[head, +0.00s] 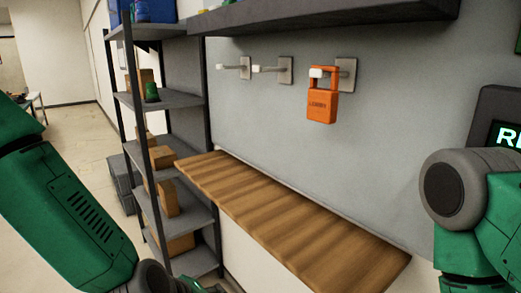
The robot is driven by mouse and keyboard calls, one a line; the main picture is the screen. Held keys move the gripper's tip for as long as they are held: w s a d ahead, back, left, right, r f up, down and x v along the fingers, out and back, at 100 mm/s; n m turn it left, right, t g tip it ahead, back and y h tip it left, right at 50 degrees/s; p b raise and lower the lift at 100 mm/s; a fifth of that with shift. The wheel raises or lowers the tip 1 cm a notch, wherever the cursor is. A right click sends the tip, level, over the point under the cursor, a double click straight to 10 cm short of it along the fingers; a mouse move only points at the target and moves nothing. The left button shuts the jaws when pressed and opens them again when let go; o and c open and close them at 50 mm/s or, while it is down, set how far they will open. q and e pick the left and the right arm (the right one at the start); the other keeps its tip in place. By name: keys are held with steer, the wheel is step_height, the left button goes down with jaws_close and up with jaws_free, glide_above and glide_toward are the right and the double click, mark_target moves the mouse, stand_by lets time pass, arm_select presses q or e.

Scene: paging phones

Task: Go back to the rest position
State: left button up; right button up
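An orange phone (320,106) hangs by its handle from the rightmost wall hook (346,76). Two more hooks to its left, the middle one (285,70) and the left one (244,67), are empty. My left arm comes in at the lower left and my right arm at the right edge. Both are green with dark grey joints and stand apart from the phone. Neither gripper shows in the head view.
A wooden shelf (290,222) juts from the wall below the hooks, and its top is bare. A dark shelf (330,14) runs above. A metal rack (181,100) with boxes stands at the left. A dark screen (498,108) is partly hidden by my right arm.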

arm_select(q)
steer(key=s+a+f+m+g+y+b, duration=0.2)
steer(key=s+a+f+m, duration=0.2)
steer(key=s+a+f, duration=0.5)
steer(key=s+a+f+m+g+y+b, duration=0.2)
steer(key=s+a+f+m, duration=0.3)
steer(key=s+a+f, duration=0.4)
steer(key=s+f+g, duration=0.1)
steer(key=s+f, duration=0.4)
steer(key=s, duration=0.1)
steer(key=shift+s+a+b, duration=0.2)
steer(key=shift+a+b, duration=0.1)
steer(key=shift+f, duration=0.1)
